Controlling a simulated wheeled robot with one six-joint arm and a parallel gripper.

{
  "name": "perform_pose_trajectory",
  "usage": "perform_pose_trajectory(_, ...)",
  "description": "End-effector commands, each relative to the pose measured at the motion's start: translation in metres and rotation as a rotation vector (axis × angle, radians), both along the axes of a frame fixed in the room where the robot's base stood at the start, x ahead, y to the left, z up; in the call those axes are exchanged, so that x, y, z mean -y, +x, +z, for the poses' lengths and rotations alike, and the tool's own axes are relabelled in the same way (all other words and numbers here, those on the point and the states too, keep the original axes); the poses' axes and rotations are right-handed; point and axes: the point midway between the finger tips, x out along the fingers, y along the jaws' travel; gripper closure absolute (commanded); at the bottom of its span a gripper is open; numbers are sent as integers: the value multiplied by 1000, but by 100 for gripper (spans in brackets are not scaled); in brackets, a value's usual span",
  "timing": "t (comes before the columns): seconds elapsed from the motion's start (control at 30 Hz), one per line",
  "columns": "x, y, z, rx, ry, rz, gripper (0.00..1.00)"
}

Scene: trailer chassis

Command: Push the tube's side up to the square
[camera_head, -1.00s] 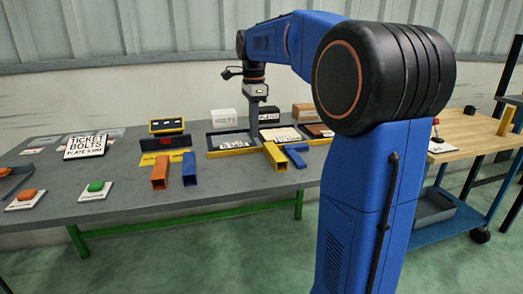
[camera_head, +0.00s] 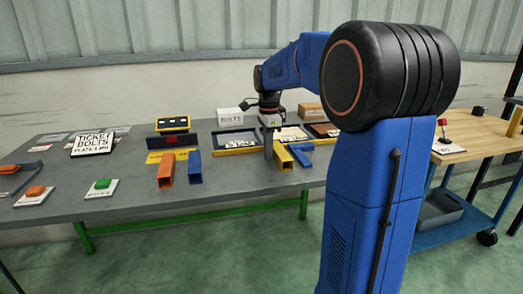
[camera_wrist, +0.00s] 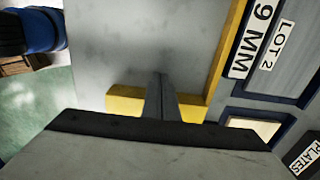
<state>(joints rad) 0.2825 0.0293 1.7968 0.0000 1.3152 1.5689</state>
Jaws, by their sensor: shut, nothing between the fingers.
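The tube (camera_head: 284,160) is a yellow square-section length lying on the table, its open end towards me. A blue angled piece (camera_head: 302,158), which I take for the square, lies just to its right; I cannot tell whether they touch. My gripper (camera_head: 268,153) is shut and empty, its fingers down at the tube's left side. In the wrist view the fingers (camera_wrist: 161,97) stand against or very near the yellow tube (camera_wrist: 124,104); contact is unclear. The square is hidden there behind my gripper's body.
A yellow rail (camera_head: 235,151) runs along the front of the parts trays (camera_head: 232,136) behind. An orange tube (camera_head: 166,168) and a blue tube (camera_head: 194,167) lie to the left. The grey tabletop (camera_head: 228,178) is clear between them and my gripper.

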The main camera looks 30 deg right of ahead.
Motion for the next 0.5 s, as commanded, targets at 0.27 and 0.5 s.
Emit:
perform_pose_trajectory(0.27, 9, -3, 0, 0, 0, 1, 100)
perform_pose_trajectory(0.5, 9, -3, 0, 0, 0, 1, 100)
